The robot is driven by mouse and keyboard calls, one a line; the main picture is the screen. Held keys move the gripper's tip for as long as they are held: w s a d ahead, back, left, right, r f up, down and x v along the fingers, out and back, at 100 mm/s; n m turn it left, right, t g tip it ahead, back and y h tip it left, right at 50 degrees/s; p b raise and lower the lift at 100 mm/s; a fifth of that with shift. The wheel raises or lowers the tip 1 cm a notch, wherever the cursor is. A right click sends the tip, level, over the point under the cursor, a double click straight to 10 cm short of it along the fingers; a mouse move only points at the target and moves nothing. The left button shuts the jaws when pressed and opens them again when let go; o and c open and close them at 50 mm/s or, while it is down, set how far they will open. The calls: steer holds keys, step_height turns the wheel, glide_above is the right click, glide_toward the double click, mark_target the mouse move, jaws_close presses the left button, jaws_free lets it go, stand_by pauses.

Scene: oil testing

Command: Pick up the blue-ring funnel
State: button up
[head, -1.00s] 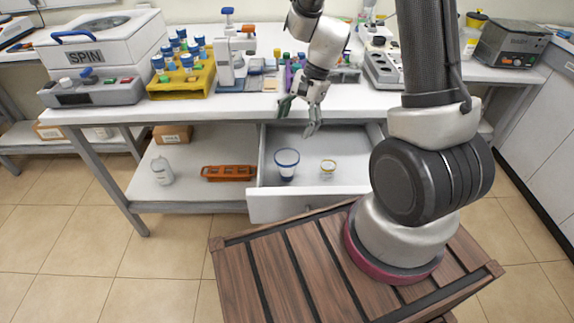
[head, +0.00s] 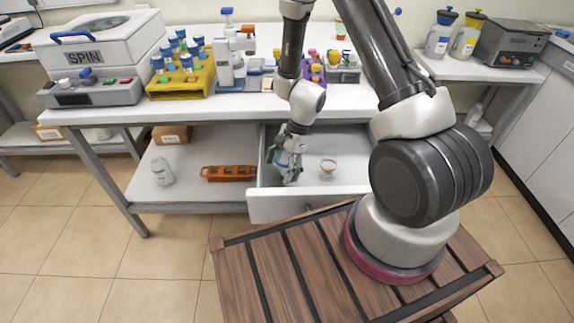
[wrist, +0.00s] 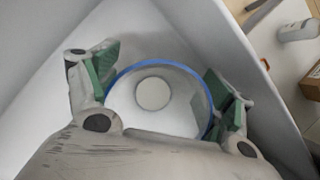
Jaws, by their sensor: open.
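The blue-ring funnel is in the open drawer (head: 345,150). In the wrist view the funnel (wrist: 176,85) is a white cone with a blue rim and a round pale centre, seen from above. My gripper (wrist: 160,82) is open, with one green-padded finger on each side of the funnel's rim. I cannot tell whether the pads touch the rim. In the head view my gripper (head: 286,172) reaches down into the left part of the drawer and mostly hides the funnel.
The drawer front (head: 300,204) and its side walls stand close around my gripper. An orange rack (head: 229,173) and a white bottle (head: 162,171) are on the lower shelf to the left.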

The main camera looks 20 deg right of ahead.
steer(key=c, duration=0.9)
steer(key=shift+r, duration=0.1)
